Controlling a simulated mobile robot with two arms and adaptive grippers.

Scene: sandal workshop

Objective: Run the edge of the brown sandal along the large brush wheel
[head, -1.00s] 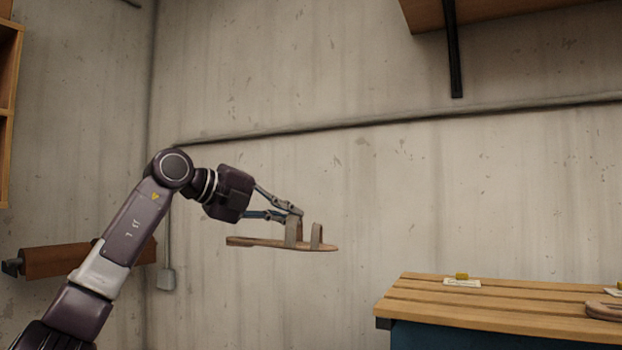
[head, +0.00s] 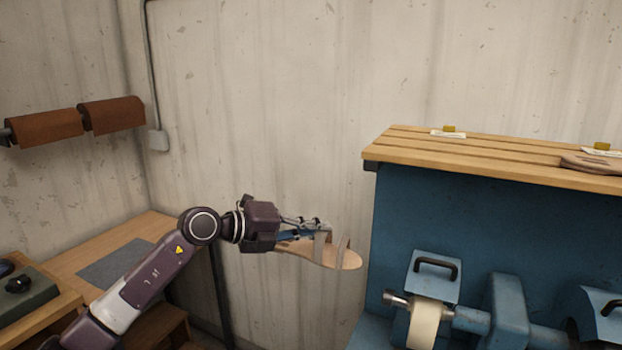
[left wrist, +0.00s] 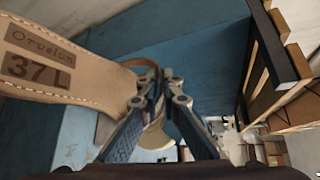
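The tan-brown sandal (head: 340,256) hangs in the air left of the blue machine. My left gripper (head: 322,226) is shut on its strap. The sandal is tilted, with its upper face showing in the head view. In the left wrist view the sandal (left wrist: 75,65) fills the upper left, with "37L" stamped on it, and the fingers of the left gripper (left wrist: 160,98) meet at the strap. A cream wheel (head: 425,324) sits on the machine's shaft, apart from the sandal. I cannot tell whether it is the large brush wheel. My right gripper is not in view.
The blue machine (head: 470,225) has a slatted wooden top (head: 480,160) bearing tags and part of another sandal (head: 592,164). Its guards and shaft jut out at lower right. A wooden bench (head: 150,227) with a grey mat (head: 112,263) stands at left. Brown rolls (head: 45,129) hang on the wall.

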